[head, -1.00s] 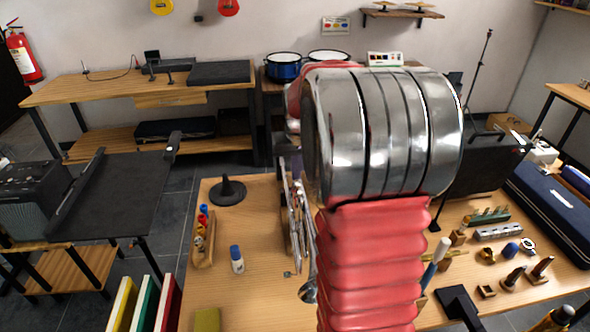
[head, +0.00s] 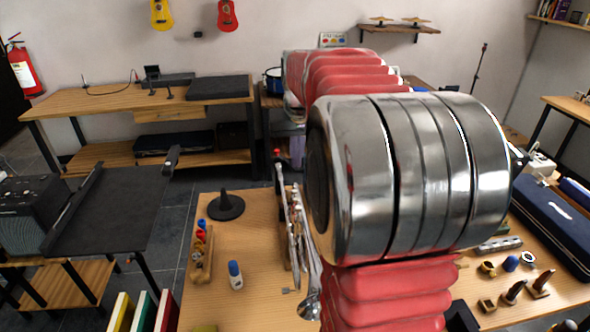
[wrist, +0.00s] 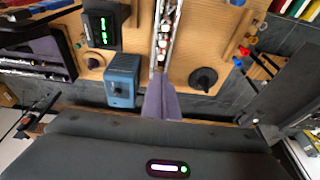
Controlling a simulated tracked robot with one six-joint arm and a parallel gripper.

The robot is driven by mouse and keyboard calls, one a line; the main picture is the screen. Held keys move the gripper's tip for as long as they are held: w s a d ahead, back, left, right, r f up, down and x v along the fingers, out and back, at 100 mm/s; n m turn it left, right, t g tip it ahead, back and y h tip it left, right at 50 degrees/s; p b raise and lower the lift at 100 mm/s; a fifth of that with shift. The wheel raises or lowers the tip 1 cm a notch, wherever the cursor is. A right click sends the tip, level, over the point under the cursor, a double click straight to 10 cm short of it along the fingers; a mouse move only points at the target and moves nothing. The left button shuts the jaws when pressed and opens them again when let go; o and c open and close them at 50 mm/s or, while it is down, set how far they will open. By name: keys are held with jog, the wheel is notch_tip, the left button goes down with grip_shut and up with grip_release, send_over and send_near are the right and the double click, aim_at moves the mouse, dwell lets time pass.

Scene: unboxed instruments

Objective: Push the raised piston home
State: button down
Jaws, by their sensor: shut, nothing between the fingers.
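A silver brass instrument (head: 297,235) stands along a wooden rack on the table, partly hidden by my arm, with its bell low at the front. It also shows in the wrist view (wrist: 167,30) as a narrow silver strip of tubing, running up from my fingertips. No raised piston can be told apart in either view. My gripper (wrist: 160,76) shows its purple-grey fingers together, empty, at the near end of that strip. I cannot tell whether they touch it. In the head view most of the gripper is hidden behind my red arm.
In the wrist view, a blue box (wrist: 122,80) stands close left of my fingers, with a black device with green digits (wrist: 102,25) beyond. A wooden holder (head: 201,255) and white bottle (head: 235,276) stand nearby.

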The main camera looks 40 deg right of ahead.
jog(key=v, duration=0.2)
jog(key=shift+s+r, duration=0.1)
jog(key=shift+r, duration=0.3)
dwell(0.3)
jog(key=s+a+f+n+t, duration=0.1)
jog(key=s+a+f+n, duration=0.1)
jog(key=s+a, duration=0.4)
jog(key=s+a+f+n+y, duration=0.1)
jog(key=s+a, duration=0.5)
jog(key=a, duration=0.7)
jog(key=s+a+f+n+t, duration=0.1)
jog(key=s+a+f+n, duration=0.2)
jog(key=s+a, duration=0.3)
jog(key=a, duration=0.3)
jog(key=shift+s+a+f+t+y, duration=0.15)
jog(key=shift+s+f+t+y, duration=0.15)
jog(key=shift+s+f, duration=0.1)
